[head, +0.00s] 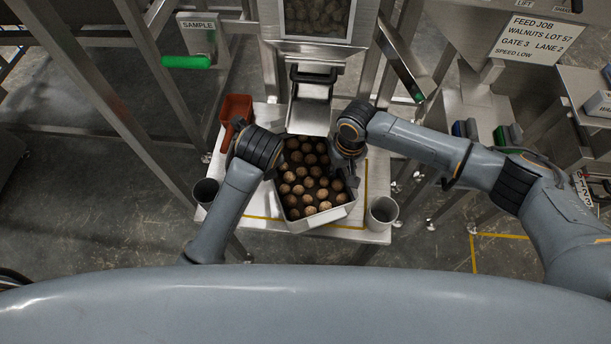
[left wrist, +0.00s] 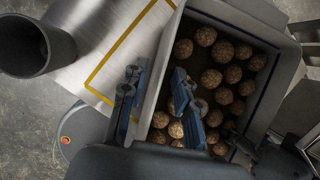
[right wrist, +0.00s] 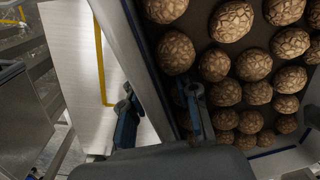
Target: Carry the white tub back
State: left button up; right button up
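The white tub (head: 322,226) stands on the table under the chute and holds many walnuts (head: 310,185) in a dark interior. In the left wrist view, my left gripper (left wrist: 155,82) has one blue-padded finger outside the tub's side wall and one inside, with gaps beside the wall. In the right wrist view, my right gripper (right wrist: 161,98) straddles the opposite wall the same way, its fingers spread. In the head view the right gripper (head: 346,180) is at the tub's right rim; my left wrist hides the left fingertips.
A steel chute (head: 311,105) hangs just behind the tub. A red scoop (head: 235,112) lies at the table's back left. Grey cups stand at the left edge (head: 205,191) and front right (head: 383,212). Yellow lines mark the tabletop (head: 376,235). Steel frame posts flank the table.

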pick_arm(q)
jog(key=shift+w+f, duration=0.25)
jog(key=shift+f, duration=0.45)
pick_arm(e)
jog(key=shift+a+f, duration=0.1)
jog(key=shift+f, duration=0.65)
pick_arm(q)
grip_shut()
pick_arm(e)
grip_shut()
pick_arm(q)
jog(key=shift+r, duration=0.1)
pick_arm(e)
jog(key=shift+r, duration=0.1)
